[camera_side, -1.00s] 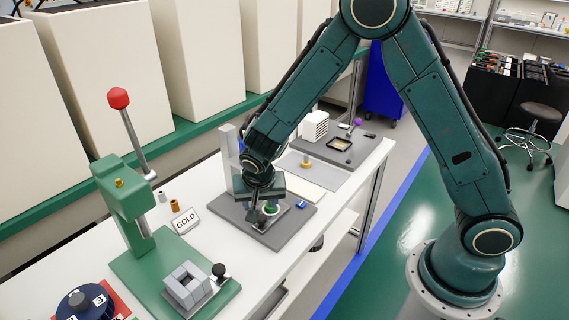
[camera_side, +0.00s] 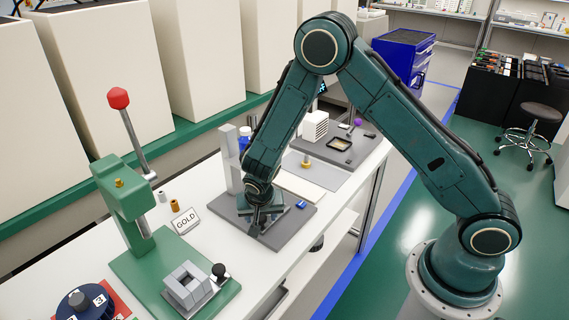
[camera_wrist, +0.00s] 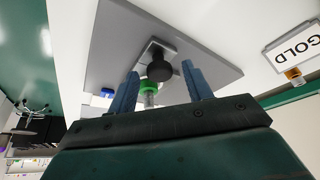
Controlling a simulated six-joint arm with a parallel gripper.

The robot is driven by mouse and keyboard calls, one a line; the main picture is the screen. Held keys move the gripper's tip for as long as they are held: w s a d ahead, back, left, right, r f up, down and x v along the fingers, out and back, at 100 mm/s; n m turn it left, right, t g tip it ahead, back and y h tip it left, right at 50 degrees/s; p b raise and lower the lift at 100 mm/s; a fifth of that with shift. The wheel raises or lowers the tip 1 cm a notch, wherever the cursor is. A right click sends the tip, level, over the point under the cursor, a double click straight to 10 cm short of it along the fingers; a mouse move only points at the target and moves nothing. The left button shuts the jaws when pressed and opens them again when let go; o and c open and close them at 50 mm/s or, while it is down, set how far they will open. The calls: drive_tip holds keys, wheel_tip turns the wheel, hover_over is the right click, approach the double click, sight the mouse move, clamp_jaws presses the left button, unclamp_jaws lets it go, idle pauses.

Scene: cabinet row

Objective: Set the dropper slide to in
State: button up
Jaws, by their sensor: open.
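The dropper stands on a grey base plate (camera_side: 286,232), with a pale upright post (camera_side: 230,160) at its back left. In the wrist view, the slide (camera_wrist: 166,47) is a light metal strip on the grey plate with a round black knob (camera_wrist: 158,69). A green ring (camera_wrist: 148,87) with a clear vial-like piece under it shows just below the knob. My gripper (camera_wrist: 160,72) is open, its two blue-grey fingers on either side of the knob in the picture. I cannot tell whether they touch it. In the side view my gripper (camera_side: 259,226) covers most of the slide.
A green press (camera_side: 125,200) with a red-tipped lever stands left, near a GOLD sign (camera_side: 186,220). A small blue object (camera_side: 301,205) lies right of my gripper. A grey tray station (camera_side: 335,146) stands farther back. The white bench front is mostly clear.

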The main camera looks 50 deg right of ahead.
drive_tip(key=shift+c, duration=0.2)
clamp_jaws()
drive_tip(key=shift+w, duration=4.15)
drive_tip(key=shift+o, duration=0.2)
unclamp_jaws()
drive_tip(key=v, duration=1.3)
drive_tip(key=shift+r, duration=0.35)
